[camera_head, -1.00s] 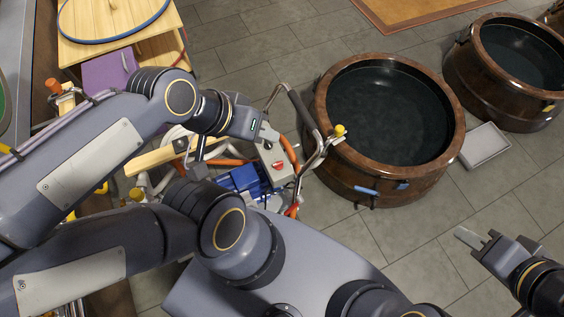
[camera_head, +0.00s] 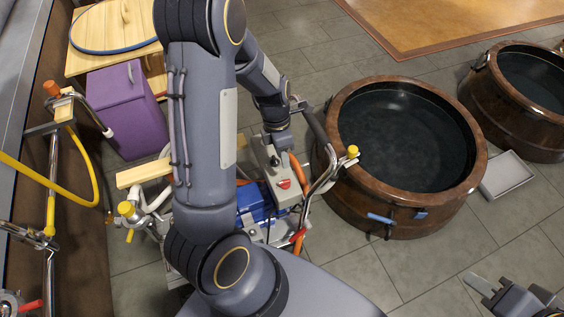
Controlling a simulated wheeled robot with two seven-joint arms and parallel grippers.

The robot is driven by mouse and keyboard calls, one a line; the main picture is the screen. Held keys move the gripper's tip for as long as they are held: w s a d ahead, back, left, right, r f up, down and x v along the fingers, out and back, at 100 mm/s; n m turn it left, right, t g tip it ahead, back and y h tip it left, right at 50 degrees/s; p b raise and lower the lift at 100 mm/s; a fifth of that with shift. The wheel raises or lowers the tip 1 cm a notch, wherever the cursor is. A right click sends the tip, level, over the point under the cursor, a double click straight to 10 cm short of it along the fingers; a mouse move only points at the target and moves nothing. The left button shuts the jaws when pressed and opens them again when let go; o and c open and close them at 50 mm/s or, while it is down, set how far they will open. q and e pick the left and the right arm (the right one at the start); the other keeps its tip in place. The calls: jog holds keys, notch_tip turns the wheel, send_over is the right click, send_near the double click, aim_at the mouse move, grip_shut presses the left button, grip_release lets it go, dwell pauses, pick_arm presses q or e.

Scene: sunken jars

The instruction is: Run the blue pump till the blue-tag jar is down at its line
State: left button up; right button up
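The blue pump (camera_head: 257,203) sits on the floor among hoses, partly hidden by my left arm. A grey control box (camera_head: 284,186) with a red mark stands above it. My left gripper (camera_head: 273,157) points down at the top of this box; its fingers are small and partly hidden, so touch is unclear. My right gripper (camera_head: 491,289) is low at the right, away from everything.
A bent metal pipe with a yellow knob (camera_head: 352,151) reaches over the jar's left rim. A second brown jar (camera_head: 482,95) stands at the right, with a grey tray (camera_head: 505,175) between. A purple cabinet (camera_head: 124,112) and a yellow hose (camera_head: 85,165) are at the left.

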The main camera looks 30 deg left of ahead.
aim_at(285, 181)
pick_arm(q)
jog(key=shift+n, duration=0.5)
jog(key=b+x, duration=0.9)
jog(key=x, duration=0.1)
jog(key=shift+w+a+f, duration=0.1)
jog(key=shift+a+f, duration=0.1)
jog(key=shift+a, duration=0.15)
jog(key=shift+r+p, duration=0.5)
jog(key=shift+r, duration=0.05)
jog(key=shift+f, duration=0.1)
